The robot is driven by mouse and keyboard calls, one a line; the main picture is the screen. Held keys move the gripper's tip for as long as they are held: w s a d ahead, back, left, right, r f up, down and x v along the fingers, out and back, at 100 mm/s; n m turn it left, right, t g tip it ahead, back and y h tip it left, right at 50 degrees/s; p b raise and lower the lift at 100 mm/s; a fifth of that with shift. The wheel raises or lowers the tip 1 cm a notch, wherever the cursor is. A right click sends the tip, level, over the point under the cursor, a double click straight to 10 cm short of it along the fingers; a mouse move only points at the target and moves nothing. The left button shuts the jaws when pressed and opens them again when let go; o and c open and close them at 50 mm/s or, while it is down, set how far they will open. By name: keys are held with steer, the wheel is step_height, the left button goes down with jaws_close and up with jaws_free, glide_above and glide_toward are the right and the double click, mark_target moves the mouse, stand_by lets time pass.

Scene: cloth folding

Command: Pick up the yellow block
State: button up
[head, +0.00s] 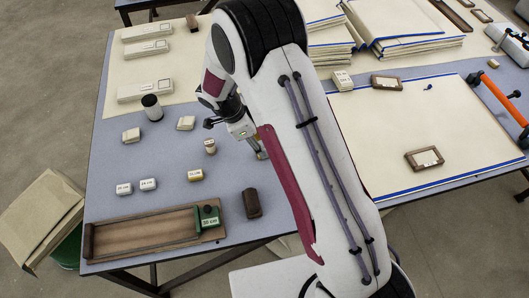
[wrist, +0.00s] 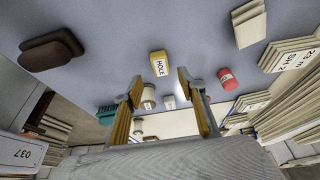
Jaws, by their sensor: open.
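A small yellow block with a white label (head: 195,175) lies on the blue-grey table in the head view, left of my arm. In the wrist view a yellow block marked "HOLE" (wrist: 158,57) shows just beyond the gap between my fingertips, apart from them. My gripper (wrist: 159,82) is open, with nothing between its fingers. In the head view my gripper (head: 262,154) is partly hidden by my arm, to the right of and behind the yellow block.
A small pale block (head: 210,146) stands between the yellow block and my gripper. A red block (wrist: 227,78) shows in the wrist view.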

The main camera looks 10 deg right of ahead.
steer(key=shift+x, duration=2.15)
steer(key=shift+w+a, duration=0.15)
steer(key=shift+a, duration=0.05)
steer(key=c, duration=1)
